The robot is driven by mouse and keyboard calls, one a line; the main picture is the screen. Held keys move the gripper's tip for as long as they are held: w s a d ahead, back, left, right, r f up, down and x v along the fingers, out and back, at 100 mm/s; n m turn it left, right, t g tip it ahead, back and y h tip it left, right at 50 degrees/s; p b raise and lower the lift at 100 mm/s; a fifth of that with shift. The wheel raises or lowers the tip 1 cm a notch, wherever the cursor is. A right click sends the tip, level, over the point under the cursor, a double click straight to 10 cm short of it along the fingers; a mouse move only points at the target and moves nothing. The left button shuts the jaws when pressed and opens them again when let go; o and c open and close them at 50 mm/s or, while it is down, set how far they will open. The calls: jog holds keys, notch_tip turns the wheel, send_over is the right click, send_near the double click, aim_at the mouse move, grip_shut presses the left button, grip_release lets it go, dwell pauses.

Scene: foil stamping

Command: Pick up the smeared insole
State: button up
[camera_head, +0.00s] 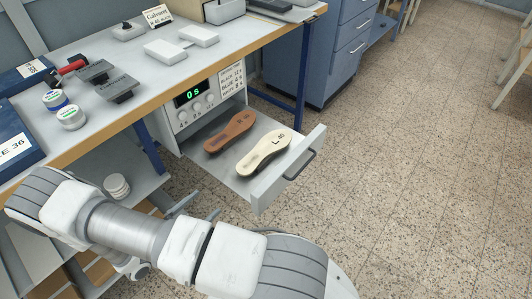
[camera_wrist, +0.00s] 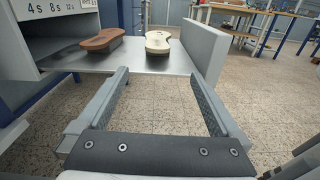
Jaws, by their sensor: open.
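Two insoles lie side by side in the pulled-out drawer (camera_head: 222,176). The brown insole (camera_head: 229,133) is on the left, with dark marks too small to read. The cream insole (camera_head: 264,152) is on the right, with a dark "L" and figures at its far end and a brownish patch at its near end. I cannot tell for sure which one is smeared. My gripper (camera_wrist: 158,77) is open and empty in front of the drawer. In the wrist view the brown insole (camera_wrist: 101,40) is ahead left and the cream insole (camera_wrist: 158,43) is ahead between the fingers.
The drawer's front wall with its handle (camera_head: 298,166) stands on the right. A control unit reading "0 s" (camera_head: 188,94) is above the drawer. The bench (camera_head: 135,68) holds stamps, jars and pale blocks. Open floor (camera_head: 400,150) lies to the right.

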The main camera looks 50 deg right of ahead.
jog(key=f, duration=0.1)
jog(key=b, duration=0.3)
send_near(242, 170)
jog(key=shift+n, duration=0.3)
jog(key=d, duration=1)
jog(key=shift+w+f, duration=0.25)
jog(key=shift+w, duration=0.1)
jog(key=c, duration=1.3)
